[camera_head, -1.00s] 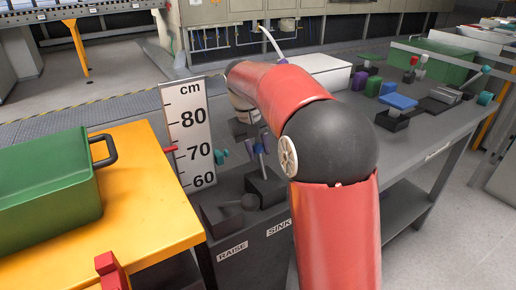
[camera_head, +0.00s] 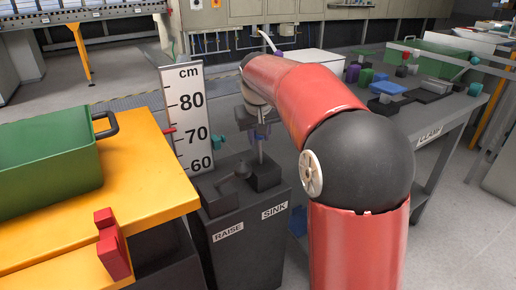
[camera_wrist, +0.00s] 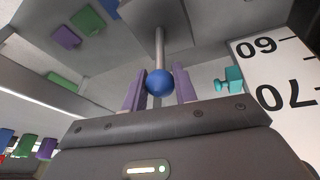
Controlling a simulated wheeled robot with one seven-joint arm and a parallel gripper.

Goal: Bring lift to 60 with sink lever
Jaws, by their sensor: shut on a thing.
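The sink lever (camera_head: 261,152) is a thin metal rod standing on a dark block above the SINK label. Its blue ball knob (camera_wrist: 160,82) sits between the purple fingers of my gripper (camera_wrist: 159,90) in the wrist view. My gripper is shut on this knob; in the head view it (camera_head: 259,132) is small and partly hidden by my arm. The cm scale (camera_head: 187,115) shows 80, 70 and 60. A red pointer (camera_head: 169,130) at its left edge is near the 70 mark, slightly above it.
A yellow lift table (camera_head: 150,190) with a green crate (camera_head: 50,160) stands left, with a red block (camera_head: 112,250) at its front edge. A grey workbench (camera_head: 440,120) with coloured parts lies right, beyond my arm. The teal piece (camera_wrist: 230,80) is close to my gripper.

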